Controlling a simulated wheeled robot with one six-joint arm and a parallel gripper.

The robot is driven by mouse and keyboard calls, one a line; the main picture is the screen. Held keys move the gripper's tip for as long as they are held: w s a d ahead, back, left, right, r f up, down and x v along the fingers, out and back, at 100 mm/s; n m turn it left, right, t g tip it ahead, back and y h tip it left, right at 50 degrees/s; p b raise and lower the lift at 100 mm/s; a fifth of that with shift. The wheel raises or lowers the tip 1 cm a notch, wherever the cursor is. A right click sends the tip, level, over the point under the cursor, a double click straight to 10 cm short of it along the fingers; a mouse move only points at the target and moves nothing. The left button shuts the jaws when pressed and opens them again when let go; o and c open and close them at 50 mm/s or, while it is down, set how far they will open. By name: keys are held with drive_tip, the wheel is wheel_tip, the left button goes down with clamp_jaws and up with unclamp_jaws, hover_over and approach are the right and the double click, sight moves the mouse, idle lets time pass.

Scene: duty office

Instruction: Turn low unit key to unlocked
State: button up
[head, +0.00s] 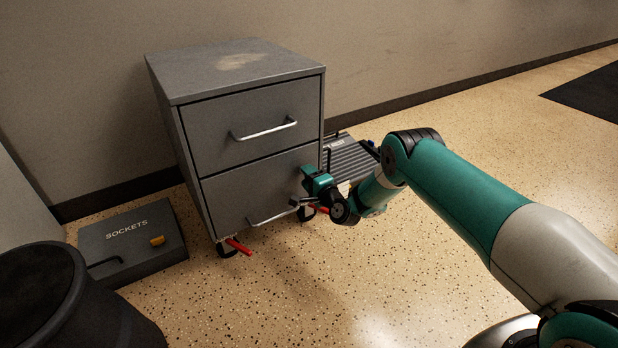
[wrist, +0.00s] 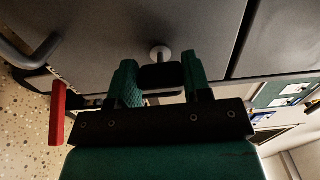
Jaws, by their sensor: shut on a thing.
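The low unit (head: 245,190) is a grey two-drawer cabinet on casters against the wall, with both drawers closed. My gripper (head: 308,188) is at the right side of its lower drawer front. In the wrist view, my gripper's green fingers (wrist: 158,68) stand on either side of the key's black head (wrist: 160,78), shut on it. A round metal lock (wrist: 160,53) sits on the grey drawer front just beyond the key. In the head view my gripper hides the key and lock. I cannot tell whether the lock is locked or unlocked.
The lower drawer handle (head: 272,217) is close left of my gripper. A red caster lever (head: 238,246) sticks out below the cabinet. A dark SOCKETS case (head: 130,260) and a black bin (head: 90,310) stand left. Speckled floor (head: 430,300) in front is clear.

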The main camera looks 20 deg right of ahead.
drive_tip(key=o, duration=0.9)
drive_tip(key=shift+p+v, duration=8.7)
drive_tip(key=shift+p, duration=0.55)
